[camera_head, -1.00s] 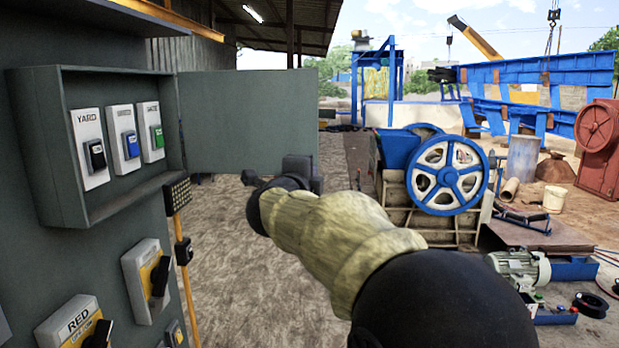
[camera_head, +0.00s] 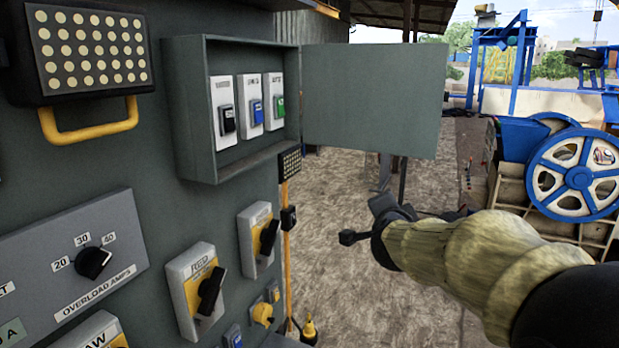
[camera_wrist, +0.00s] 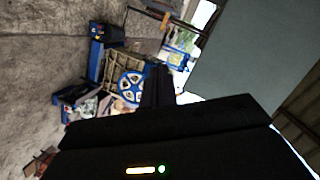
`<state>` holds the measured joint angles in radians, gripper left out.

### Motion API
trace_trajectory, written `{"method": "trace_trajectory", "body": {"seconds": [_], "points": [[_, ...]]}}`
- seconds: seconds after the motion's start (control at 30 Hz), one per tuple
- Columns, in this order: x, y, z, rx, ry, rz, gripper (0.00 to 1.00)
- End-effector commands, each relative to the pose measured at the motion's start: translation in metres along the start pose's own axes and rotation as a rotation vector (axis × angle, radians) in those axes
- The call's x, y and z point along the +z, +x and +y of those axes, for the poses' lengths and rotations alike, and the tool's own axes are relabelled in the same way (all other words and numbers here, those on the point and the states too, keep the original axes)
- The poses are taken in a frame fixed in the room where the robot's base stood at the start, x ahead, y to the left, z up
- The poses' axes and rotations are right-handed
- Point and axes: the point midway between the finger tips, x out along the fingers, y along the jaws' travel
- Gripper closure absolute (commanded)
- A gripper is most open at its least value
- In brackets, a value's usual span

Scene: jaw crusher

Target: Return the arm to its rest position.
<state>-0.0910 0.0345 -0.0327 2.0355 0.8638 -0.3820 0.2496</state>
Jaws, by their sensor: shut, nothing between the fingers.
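My arm, in a tan sleeve with black joints, reaches in from the lower right of the head view. My gripper (camera_head: 362,232) is at its far end, dark and small, over the gravel ground. It is in front of and below the open cabinet door (camera_head: 375,100), apart from it in the picture. In the wrist view the dark fingers of my gripper (camera_wrist: 158,85) stand close together with nothing seen between them. The fingertips are too dark to make out well.
A grey control panel (camera_head: 105,165) with switches and knobs fills the left. An open switch box (camera_head: 190,110) juts from it. The jaw crusher with its blue flywheel (camera_head: 575,175) stands at the right. Gravel ground (camera_head: 340,200) lies open between them.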

Motion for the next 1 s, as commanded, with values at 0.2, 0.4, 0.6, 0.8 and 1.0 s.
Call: {"method": "trace_trajectory", "body": {"seconds": [0.2,0.4,0.6,0.8,1.0], "points": [[0.083,-0.032,0.102,0.143,-0.423,-0.381,1.00],[0.131,-0.093,0.198,0.269,-0.752,-0.729,1.00],[0.146,-0.159,0.273,0.372,-1.003,-1.028,1.00],[0.146,-0.179,0.292,0.399,-1.074,-1.114,1.00],[0.146,-0.178,0.292,0.397,-1.072,-1.111,1.00]]}}
